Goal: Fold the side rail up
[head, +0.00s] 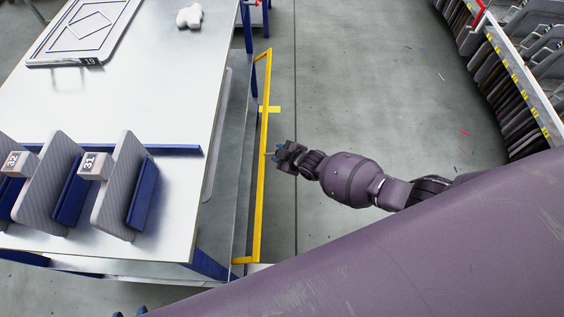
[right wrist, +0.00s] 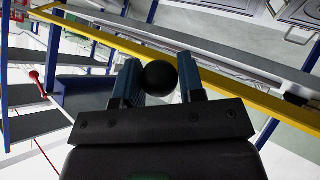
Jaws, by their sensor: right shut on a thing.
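The side rail (head: 264,170) is a long yellow bar with short end arms, running along the right side of the white table (head: 125,105) in the head view. I cannot tell its exact tilt. It also crosses the right wrist view diagonally as a yellow bar (right wrist: 252,96). My right gripper (head: 277,155) is at the rail's middle, on its outer side. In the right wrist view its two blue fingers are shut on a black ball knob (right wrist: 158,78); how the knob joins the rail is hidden. Blue tips of my left gripper (head: 130,312) barely show at the bottom edge.
Grey dividers (head: 118,185) with blue supports and labels 31 and 32 stand on the table. A framed panel (head: 85,30) and a small white object (head: 190,16) lie farther back. A loaded rack (head: 515,75) stands at right. Grey floor between is mostly clear.

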